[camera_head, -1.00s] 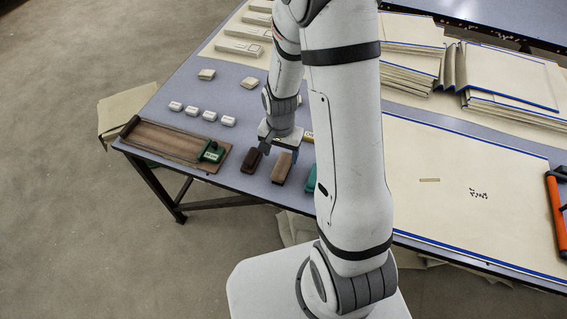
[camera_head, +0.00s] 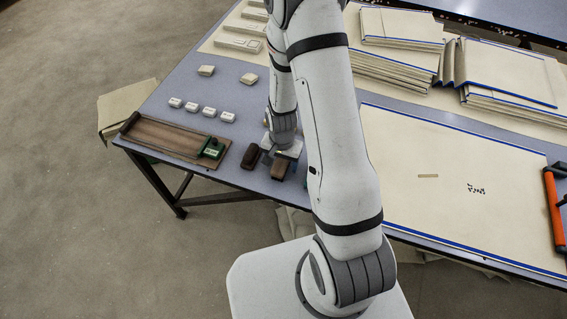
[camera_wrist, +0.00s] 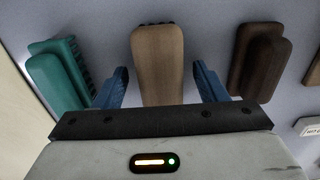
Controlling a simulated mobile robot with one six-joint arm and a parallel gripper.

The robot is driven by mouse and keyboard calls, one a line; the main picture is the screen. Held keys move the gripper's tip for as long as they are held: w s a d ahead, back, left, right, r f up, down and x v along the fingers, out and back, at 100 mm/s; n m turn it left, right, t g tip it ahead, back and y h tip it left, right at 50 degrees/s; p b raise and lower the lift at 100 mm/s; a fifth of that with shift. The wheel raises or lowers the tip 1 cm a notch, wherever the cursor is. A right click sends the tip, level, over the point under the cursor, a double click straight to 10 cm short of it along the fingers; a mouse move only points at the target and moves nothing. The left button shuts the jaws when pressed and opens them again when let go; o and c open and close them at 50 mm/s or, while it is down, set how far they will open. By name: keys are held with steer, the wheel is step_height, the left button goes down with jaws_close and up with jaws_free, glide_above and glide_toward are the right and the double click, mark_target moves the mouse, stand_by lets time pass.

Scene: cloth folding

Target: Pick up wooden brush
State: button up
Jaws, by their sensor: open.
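The wooden brush (camera_wrist: 157,62) is a light brown block lying on the table. It stands between my gripper's two blue fingers in the wrist view, with a gap on both sides. My gripper (camera_wrist: 160,88) is open and empty, and its fingers reach down either side of the brush. In the head view the wooden brush (camera_head: 280,168) shows just in front of my gripper (camera_head: 277,158), at the table's front edge. Whether the fingers touch the table cannot be told.
A dark brown brush (camera_wrist: 259,60) lies to the right and a teal brush (camera_wrist: 62,75) to the left in the wrist view. A brown board with a green block (camera_head: 172,140), small white blocks (camera_head: 208,112), and stacked cream sheets (camera_head: 400,60) also lie on the table (camera_head: 240,180).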

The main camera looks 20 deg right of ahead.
mark_target(282, 161)
steer(key=shift+c, duration=0.5)
steer(key=c, duration=1)
step_height(282, 161, up, 10)
steer(key=shift+r, duration=0.1)
